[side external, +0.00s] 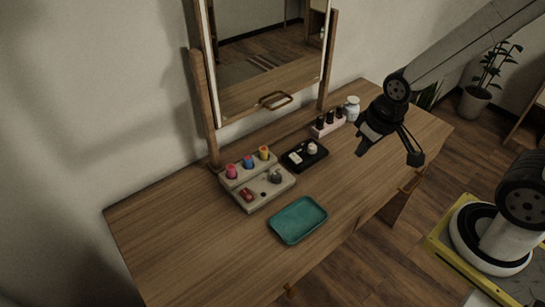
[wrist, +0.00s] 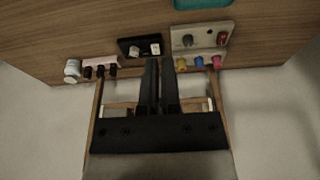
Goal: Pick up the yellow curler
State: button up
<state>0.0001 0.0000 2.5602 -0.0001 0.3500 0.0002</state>
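The yellow curler (side external: 264,152) stands upright at the right end of a row of three on a pale stepped holder (side external: 233,183), beside a blue curler (side external: 248,161) and a pink curler (side external: 231,171). In the wrist view the yellow curler (wrist: 182,65) shows just right of my fingertips. My gripper (wrist: 160,62) has two dark fingers with a narrow gap and nothing visible between them. In the side view my gripper (side external: 388,150) is above the table's right part, clear of the curlers; its opening is hard to judge.
A black tray (side external: 304,155) with small items, a pink rack of dark bottles (side external: 328,124) and a white jar (side external: 352,109) stand right of the holder. A teal tray (side external: 298,221) lies in front. A framed mirror (side external: 268,60) rises behind. The table's left side is clear.

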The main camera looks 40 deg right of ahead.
jog(key=o, duration=0.9)
jog(key=w+a+f+m+g+y, duration=0.2)
jog(key=w+a+f+m+y, duration=0.3)
jog(key=m, duration=0.5)
jog(key=m+t+y, duration=0.3)
jog(key=m+t, duration=0.8)
jog(key=m, duration=0.8)
send_near(263, 150)
jog(key=shift+w+a+f, duration=0.2)
jog(key=shift+w+f, duration=0.15)
jog(key=shift+w, duration=0.15)
jog(key=shift+w+a+f, duration=0.25)
jog(key=shift+w+f, duration=0.05)
jog(key=shift+w, duration=0.2)
jog(key=shift+h, duration=0.3)
